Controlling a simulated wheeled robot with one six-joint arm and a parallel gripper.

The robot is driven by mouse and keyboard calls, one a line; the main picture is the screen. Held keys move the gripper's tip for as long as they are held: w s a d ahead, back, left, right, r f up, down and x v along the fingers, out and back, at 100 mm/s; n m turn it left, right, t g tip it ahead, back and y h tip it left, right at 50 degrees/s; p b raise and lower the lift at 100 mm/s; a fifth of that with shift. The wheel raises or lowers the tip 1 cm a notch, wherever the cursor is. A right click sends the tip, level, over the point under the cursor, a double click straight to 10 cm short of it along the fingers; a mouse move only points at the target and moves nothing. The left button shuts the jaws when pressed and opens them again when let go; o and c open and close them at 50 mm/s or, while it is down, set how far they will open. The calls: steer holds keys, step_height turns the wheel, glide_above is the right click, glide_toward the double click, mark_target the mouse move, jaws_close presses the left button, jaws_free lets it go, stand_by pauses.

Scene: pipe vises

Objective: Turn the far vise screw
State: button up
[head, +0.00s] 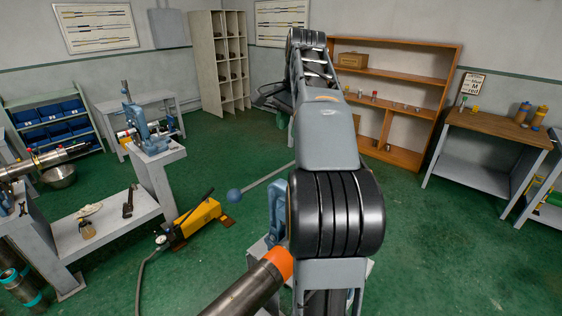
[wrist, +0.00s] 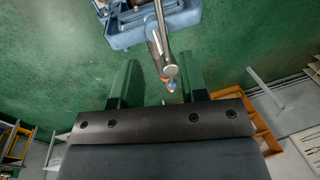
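A blue vise (head: 277,212) stands low beside my arm in the head view, mostly hidden behind it. A handle bar with a blue ball end (head: 234,195) shows to its left. Another blue vise (head: 147,128) stands on a grey stand at the left. In the wrist view, a blue vise (wrist: 150,22) is at the top, with a metal screw bar (wrist: 161,30) reaching down from it. The bar's end appears between the fingers of my gripper (wrist: 159,68); I cannot tell the depth or any contact. The fingers are apart and hold nothing visible. I cannot make out my gripper in the head view.
A pipe with an orange end (head: 277,263) lies at the bottom centre. A yellow hand pump (head: 196,220) is on the green floor to the left. An orange-brown shelf (head: 395,62) and a bench (head: 490,125) stand at the right. Open floor lies between.

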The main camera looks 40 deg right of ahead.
mark_target(284, 167)
steer(key=f, duration=0.4)
steer(key=w+f, duration=0.1)
steer(key=f, duration=0.3)
steer(key=w+f, duration=0.1)
steer(key=f, duration=0.3)
steer(key=shift+w+f, duration=0.1)
steer(key=shift+w, duration=0.05)
jaws_close()
